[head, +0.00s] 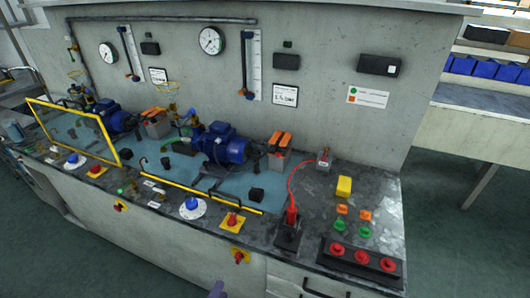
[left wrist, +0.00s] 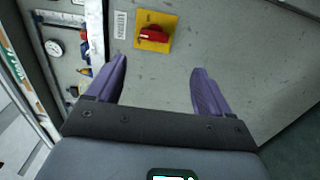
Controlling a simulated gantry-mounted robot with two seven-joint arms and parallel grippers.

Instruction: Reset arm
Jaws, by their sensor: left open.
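My left gripper (left wrist: 150,92) shows in the left wrist view with its two purple fingers wide apart and nothing between them. Past its fingertips is the grey bench front with a red rotary switch (left wrist: 152,34) on a yellow plate; the gripper is apart from it. In the head view only a small purple tip of my left gripper (head: 217,291) shows at the bottom edge, in front of the bench. A red rotary switch on a yellow plate (head: 240,257) is on the bench front near that tip. My right gripper is in neither view.
The pump bench (head: 385,205) carries blue pumps (head: 222,145), blue knobs (head: 192,204), red knobs, a yellow box (head: 344,187) and a black panel with red buttons (head: 362,259). A yellow rail (head: 215,197) runs along the basin. Open floor (head: 470,245) lies to the right.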

